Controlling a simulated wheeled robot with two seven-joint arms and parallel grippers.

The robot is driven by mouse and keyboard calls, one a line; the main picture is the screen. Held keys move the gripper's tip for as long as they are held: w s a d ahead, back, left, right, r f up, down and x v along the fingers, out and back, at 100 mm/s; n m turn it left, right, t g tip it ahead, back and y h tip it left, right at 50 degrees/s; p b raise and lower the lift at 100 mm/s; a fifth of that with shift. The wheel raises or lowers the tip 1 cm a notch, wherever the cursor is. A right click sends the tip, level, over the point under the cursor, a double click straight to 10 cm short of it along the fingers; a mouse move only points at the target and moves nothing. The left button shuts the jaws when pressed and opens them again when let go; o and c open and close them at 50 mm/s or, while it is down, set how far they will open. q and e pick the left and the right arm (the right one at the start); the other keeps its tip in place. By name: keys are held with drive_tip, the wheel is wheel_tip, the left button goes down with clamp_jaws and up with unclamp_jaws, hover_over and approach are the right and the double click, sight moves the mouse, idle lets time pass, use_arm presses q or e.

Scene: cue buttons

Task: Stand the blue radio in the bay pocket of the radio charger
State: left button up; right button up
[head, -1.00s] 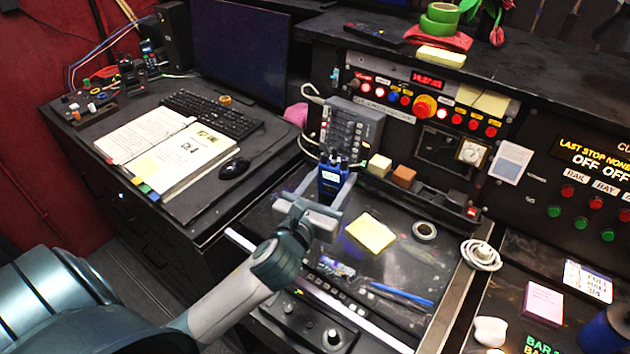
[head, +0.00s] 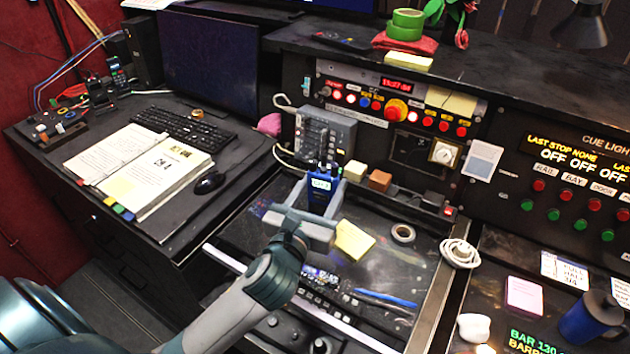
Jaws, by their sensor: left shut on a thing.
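The blue radio (head: 318,197), with a pale label and a dark top, is upright in the middle of the view. My left gripper (head: 320,203) is shut on it, with a grey finger on each side. It is in front of the grey switch box; I cannot tell the gap below it. A low black unit with slots and a red light (head: 412,203), at the back of the desk to the right, looks like the radio charger. I cannot make out which pocket is the bay one. My right gripper is not in view.
The grey switch box (head: 328,138) stands behind the radio. A cream block (head: 355,172) and a brown block (head: 380,181) stand between the radio and the black unit. A yellow pad (head: 354,241) and a tape ring (head: 402,233) lie on the desk in front.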

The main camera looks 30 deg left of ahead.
use_arm(q)
drive_tip(key=s+d+f, duration=0.2)
drive_tip(key=s, duration=0.3)
drive_tip(key=s+d+f+m+h+b, duration=0.1)
drive_tip(key=s+d+f, duration=0.1)
drive_tip(key=s, duration=0.4)
drive_tip(key=shift+f+h, duration=0.3)
drive_tip(key=shift+f, duration=0.2)
drive_tip(key=shift+a, duration=0.1)
